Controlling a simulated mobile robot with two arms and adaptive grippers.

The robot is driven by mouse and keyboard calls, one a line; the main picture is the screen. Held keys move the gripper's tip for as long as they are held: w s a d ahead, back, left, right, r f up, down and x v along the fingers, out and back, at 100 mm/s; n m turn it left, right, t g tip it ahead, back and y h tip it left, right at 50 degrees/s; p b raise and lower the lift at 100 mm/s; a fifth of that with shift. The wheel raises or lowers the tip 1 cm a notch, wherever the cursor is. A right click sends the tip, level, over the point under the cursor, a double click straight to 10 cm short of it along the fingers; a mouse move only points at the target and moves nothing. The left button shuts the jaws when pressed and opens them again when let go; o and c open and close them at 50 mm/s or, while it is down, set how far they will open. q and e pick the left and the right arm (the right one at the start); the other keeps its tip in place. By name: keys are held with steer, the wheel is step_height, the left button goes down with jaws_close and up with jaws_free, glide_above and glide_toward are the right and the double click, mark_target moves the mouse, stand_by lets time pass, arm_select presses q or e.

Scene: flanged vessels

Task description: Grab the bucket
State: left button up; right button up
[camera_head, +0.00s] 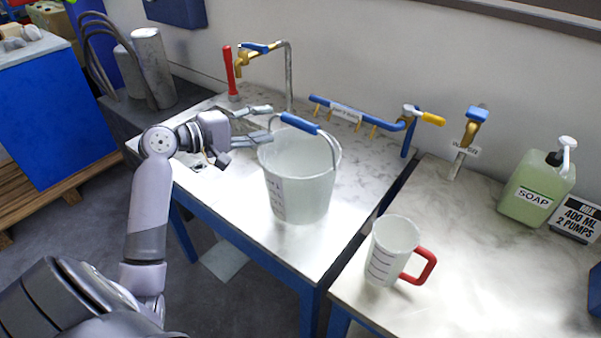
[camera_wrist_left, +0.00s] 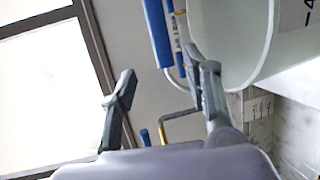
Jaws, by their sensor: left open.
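The bucket (camera_head: 300,180) is a translucent pale pail with measuring marks, upright on the left metal table. Its wire handle stands up over the rim with a blue grip (camera_head: 300,123). My left gripper (camera_head: 267,122) is open and empty, at the bucket's upper left, with its fingers pointing toward the blue grip. In the left wrist view the open fingers (camera_wrist_left: 163,82) show apart, with the blue grip (camera_wrist_left: 158,35) ahead of them and the bucket (camera_wrist_left: 232,40) at the upper right. My right gripper is not in view.
A measuring jug with a red handle (camera_head: 420,266) and a green soap bottle (camera_head: 537,190) stand on the right table (camera_head: 460,300). A brass tap (camera_head: 250,55) with a tall spout rises behind the bucket. A blue hook rail (camera_head: 360,113) runs along the back.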

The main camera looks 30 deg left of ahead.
mark_target(290, 121)
arm_select(q)
steer(key=x, duration=0.3)
steer(key=shift+w+d+p, duration=0.2)
steer(key=shift+w+p, duration=0.15)
steer(key=shift+w, duration=0.1)
steer(key=shift+w+d+p, duration=0.2)
steer(key=shift+w+p, duration=0.05)
steer(key=shift+p, duration=0.15)
steer(key=p+x, duration=0.1)
steer(key=x, duration=0.2)
steer(key=shift+w+d+f+p, duration=0.25)
steer(key=shift+d+p, duration=0.1)
steer(key=shift+d, duration=0.05)
steer(key=shift+w+d+f, duration=0.15)
steer(key=shift+w+f, duration=0.1)
steer(key=shift+w, duration=0.15)
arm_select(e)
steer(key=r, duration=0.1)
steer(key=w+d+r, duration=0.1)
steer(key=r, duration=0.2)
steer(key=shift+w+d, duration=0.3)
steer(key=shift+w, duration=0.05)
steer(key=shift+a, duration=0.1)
